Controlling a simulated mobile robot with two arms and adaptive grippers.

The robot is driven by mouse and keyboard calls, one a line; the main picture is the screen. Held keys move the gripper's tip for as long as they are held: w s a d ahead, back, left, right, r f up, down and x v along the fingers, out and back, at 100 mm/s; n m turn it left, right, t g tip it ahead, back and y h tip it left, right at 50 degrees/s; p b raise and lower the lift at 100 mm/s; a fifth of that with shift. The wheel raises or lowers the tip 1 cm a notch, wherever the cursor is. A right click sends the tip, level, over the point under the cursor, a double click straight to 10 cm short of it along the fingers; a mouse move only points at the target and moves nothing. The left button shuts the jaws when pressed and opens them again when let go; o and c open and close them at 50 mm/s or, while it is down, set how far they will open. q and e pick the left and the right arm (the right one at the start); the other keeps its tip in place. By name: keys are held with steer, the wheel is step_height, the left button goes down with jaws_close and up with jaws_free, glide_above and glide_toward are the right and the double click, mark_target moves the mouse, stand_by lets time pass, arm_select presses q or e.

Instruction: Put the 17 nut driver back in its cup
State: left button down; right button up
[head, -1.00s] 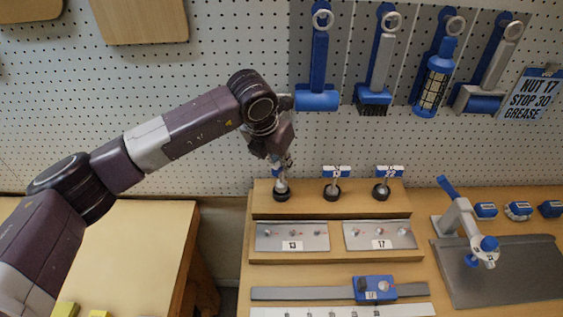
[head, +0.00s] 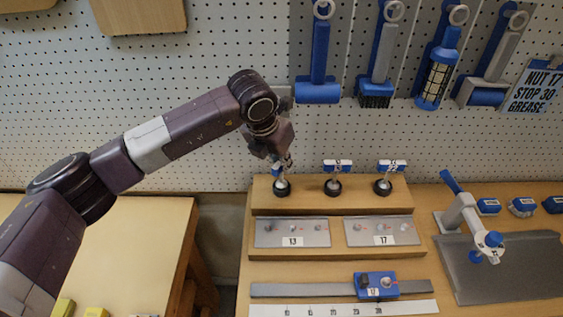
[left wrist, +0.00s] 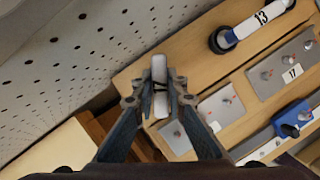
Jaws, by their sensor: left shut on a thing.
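My left gripper (head: 280,163) is shut on the 17 nut driver at the left end of the wooden rack. The driver's light handle, marked 17 (left wrist: 160,88), is between the fingertips in the left wrist view. In the head view the driver (head: 277,171) is partly hidden by the fingers and lines up with the left black cup (head: 282,189). I cannot tell how deep its lower end sits in that cup. My right gripper is not in view.
The 13 driver (head: 333,177) and 22 driver (head: 385,177) stand in black cups to the right. Plates marked 13 (head: 275,232) and 17 (head: 364,232) lie in front. The pegboard (head: 215,130) rises close behind the rack. A blue-handled clamp (head: 465,215) stands farther right.

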arm_select(q)
steer(key=shift+f, duration=0.2)
steer(key=c, duration=1.8)
jaws_free()
steer(key=shift+c, duration=0.2)
steer(key=v, duration=1.2)
